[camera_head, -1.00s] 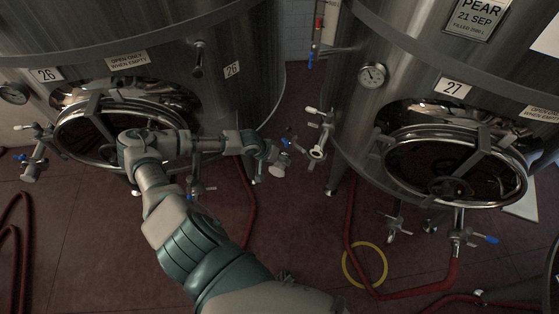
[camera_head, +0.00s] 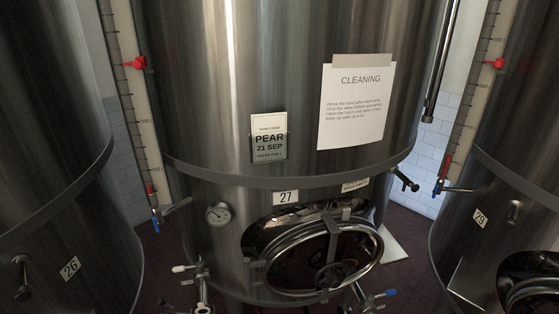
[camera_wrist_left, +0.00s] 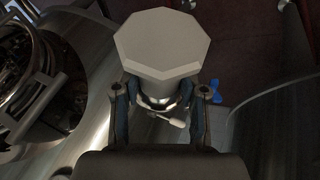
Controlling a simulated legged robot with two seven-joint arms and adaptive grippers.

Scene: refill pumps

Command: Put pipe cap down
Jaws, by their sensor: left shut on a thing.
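In the left wrist view my left gripper (camera_wrist_left: 162,98) is shut on the pipe cap (camera_wrist_left: 165,45), a pale grey piece with a many-sided flat face. The cap sits between the two dark fingers and hides much of what lies behind it. A metal fitting with a light lever (camera_wrist_left: 170,118) shows just below the cap, between the fingers. I cannot tell whether the cap touches it. Neither gripper shows in the head view.
Tank 27 (camera_head: 225,110) stands in the middle of the head view, with a round hatch (camera_head: 318,255), a gauge (camera_head: 218,213) and valves low down. Tank 26 (camera_head: 50,130) and tank 29 (camera_head: 520,120) flank it. A blue handle (camera_wrist_left: 215,92) shows right of my left gripper.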

